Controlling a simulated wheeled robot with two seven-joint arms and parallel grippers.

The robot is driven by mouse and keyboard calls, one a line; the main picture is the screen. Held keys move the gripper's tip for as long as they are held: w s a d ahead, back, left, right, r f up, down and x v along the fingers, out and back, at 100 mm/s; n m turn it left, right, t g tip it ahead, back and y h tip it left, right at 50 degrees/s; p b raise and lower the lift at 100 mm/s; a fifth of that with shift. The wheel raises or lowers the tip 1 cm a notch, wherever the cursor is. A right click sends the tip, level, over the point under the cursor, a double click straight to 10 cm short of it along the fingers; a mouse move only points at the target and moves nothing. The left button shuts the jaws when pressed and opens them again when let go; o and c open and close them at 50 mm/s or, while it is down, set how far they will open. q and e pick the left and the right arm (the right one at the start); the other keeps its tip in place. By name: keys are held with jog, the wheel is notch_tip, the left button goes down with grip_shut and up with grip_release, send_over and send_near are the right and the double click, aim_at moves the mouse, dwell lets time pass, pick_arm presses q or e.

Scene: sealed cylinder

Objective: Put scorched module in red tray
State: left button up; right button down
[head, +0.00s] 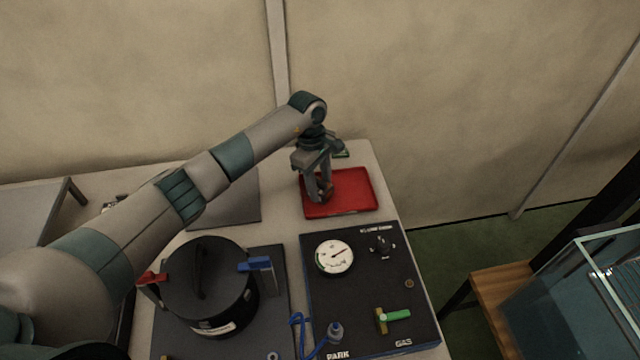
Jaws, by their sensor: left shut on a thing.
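The red tray (355,192) lies flat at the far right of the table. My left gripper (321,195) points down over the left part of the tray. It is shut on a small dark brownish thing (328,191), which looks like the scorched module. The fingers hide much of it. I cannot tell whether it touches the tray floor. My right gripper is not in view.
A black lidded pot (205,285) with red and blue clamps stands at front left. A black panel (350,295) with a gauge (334,257), a green-handled valve (393,316) and a blue hose (300,330) lies in front of the tray. A grey mat (232,200) lies left of the tray.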

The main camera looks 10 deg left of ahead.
pick_arm(q)
jog(key=shift+f, duration=0.15)
jog(key=o, duration=1.1)
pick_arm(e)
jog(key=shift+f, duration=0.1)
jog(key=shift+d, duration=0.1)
